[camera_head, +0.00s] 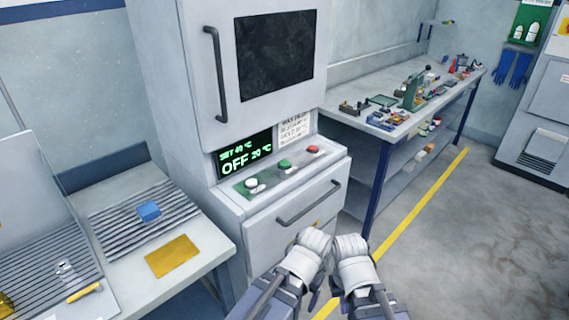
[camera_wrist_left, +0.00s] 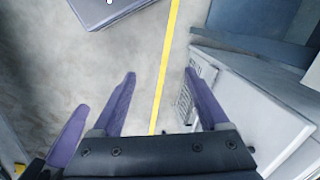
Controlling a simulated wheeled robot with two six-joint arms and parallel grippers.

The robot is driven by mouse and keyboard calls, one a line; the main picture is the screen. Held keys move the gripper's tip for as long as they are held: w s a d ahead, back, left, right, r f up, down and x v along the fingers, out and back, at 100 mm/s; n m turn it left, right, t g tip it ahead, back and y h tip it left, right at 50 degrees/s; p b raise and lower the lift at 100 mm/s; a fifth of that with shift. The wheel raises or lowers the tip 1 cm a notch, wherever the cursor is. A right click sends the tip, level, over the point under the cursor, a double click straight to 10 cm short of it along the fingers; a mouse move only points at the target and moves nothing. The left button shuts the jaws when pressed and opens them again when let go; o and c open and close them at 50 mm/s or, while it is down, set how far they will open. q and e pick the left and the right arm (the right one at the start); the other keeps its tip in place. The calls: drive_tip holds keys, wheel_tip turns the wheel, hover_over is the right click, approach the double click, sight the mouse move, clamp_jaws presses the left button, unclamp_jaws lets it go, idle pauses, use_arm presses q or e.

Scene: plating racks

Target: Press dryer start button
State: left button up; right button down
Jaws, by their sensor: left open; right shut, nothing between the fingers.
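The dryer is a tall pale grey cabinet (camera_head: 165,75) with a dark window. Its sloped control panel (camera_head: 268,179) carries a green button (camera_head: 284,165) between a white button (camera_head: 251,184) and a red button (camera_head: 313,150). The display (camera_head: 242,154) above reads SET 40 °C and OFF 20 °C. My two arms reach in low at the front, below and right of the panel. My right gripper (camera_head: 336,282) is shut and empty, mostly hidden by the wrists. My left gripper is open and empty in the left wrist view (camera_wrist_left: 160,75). Neither touches a button.
A drawer handle (camera_head: 308,203) sticks out below the panel. A cluttered workbench (camera_head: 345,118) stands right of the dryer. The floor beyond the yellow line (camera_head: 420,205) is clear.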

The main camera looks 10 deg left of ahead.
use_arm(q)
clamp_jaws()
idle(0.4)
idle(0.9)
